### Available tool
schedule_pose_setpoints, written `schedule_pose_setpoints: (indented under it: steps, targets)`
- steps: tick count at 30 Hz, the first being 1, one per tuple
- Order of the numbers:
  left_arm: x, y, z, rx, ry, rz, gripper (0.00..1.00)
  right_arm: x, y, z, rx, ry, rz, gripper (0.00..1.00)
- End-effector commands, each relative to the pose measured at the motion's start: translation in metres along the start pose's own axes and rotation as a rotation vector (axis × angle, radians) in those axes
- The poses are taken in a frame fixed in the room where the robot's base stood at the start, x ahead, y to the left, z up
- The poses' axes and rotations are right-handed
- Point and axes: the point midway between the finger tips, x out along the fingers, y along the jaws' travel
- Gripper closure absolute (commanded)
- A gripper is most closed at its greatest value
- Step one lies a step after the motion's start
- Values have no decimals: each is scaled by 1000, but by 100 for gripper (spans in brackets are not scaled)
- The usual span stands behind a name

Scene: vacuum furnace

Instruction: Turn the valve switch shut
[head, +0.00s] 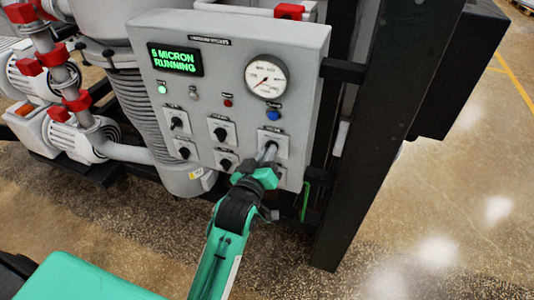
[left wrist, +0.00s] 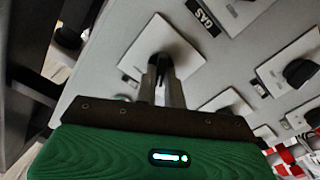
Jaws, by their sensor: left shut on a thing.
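The grey control panel (head: 315,60) carries several black rotary switches on white square plates. The right-column switch plate (head: 284,142), below a blue button, has my left gripper (head: 267,152) on it. In the left wrist view the fingers (left wrist: 161,72) are shut on the black switch knob (left wrist: 172,60) at the middle of its white plate (left wrist: 185,57). The fingers hide most of the knob, so its turn angle is hard to tell. The plate's own label cannot be read. My right gripper is not in view.
A green display (head: 175,60) reads "5 MICRON RUNNING". A round gauge (head: 267,77) sits above the held switch. Other switches (head: 220,133) are close by on the left. A black post (head: 375,130) stands right of the panel; open floor (head: 440,220) lies beyond.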

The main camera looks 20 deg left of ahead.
Motion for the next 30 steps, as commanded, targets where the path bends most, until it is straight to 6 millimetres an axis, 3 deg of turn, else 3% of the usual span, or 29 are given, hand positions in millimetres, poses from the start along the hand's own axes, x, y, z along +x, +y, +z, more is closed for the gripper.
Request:
schedule_pose_setpoints:
  steps: [5,6,9,20,23,30]
  targets:
    - [0,0,1,-2,-2,-1,100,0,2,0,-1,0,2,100]
    - [0,0,1,-2,-2,-1,84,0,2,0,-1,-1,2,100]
    - [0,0,1,-1,-2,0,68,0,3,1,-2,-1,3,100]
    - [-5,-1,1,0,-1,0,68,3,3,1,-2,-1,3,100]
    - [-16,-1,3,0,-2,0,68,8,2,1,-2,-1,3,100]
    - [-62,-3,4,-2,-2,-1,68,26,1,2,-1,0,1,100]
